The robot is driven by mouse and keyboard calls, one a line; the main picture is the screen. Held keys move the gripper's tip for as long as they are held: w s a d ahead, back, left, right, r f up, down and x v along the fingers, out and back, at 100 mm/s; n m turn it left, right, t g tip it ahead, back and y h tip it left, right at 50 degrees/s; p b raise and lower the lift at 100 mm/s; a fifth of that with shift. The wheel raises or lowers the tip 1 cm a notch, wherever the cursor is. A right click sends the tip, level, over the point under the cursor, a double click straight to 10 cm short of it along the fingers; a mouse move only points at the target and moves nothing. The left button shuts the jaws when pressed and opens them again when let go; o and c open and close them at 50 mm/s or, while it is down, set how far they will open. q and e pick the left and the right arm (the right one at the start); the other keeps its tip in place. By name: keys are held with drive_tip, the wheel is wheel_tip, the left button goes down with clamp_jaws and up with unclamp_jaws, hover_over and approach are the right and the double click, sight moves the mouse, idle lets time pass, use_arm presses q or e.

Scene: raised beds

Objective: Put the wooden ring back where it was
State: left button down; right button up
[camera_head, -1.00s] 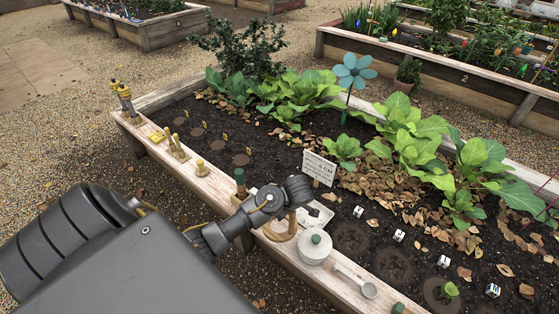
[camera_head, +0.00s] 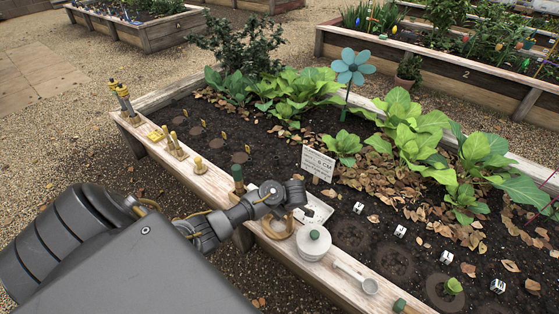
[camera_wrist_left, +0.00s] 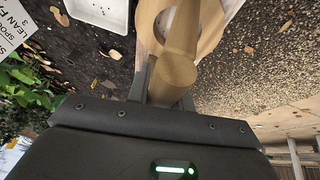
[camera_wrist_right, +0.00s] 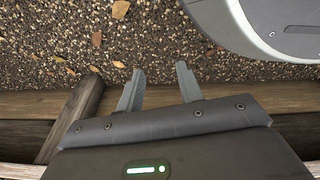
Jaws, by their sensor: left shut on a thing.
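The wooden ring (camera_head: 269,232) is at the front plank of the raised bed, beside a white lidded pot (camera_head: 313,243). My left gripper (camera_head: 296,194) is just above it. In the left wrist view, my left gripper (camera_wrist_left: 168,94) is shut on the ring's thick wooden stem (camera_wrist_left: 173,75), and part of its curved rim (camera_wrist_left: 148,22) shows beyond. I cannot tell whether the ring touches the plank. My right gripper (camera_wrist_right: 159,88) is open and empty above gravel, seen only in the right wrist view.
A white tray (camera_head: 316,210) lies close behind the ring. A green-topped tool (camera_head: 238,175) stands to its left, and a metal scoop (camera_head: 358,279) lies to the right. A small sign (camera_head: 318,163) stands in the soil behind. Several small wooden pieces stand farther left.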

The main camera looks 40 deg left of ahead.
use_arm(q)
drive_tip(key=shift+f, duration=0.15)
drive_tip(key=c, duration=1.2)
unclamp_jaws()
drive_tip(key=shift+c, duration=0.2)
use_arm(e)
drive_tip(key=shift+r, duration=0.15)
drive_tip(key=shift+w+r, duration=0.1)
use_arm(q)
drive_tip(key=p+v, duration=0.2)
drive_tip(key=v, duration=1)
use_arm(e)
drive_tip(key=s+d+f, duration=0.3)
drive_tip(key=s+f, duration=0.1)
drive_tip(key=s, duration=0.1)
drive_tip(key=shift+s+f, duration=0.4)
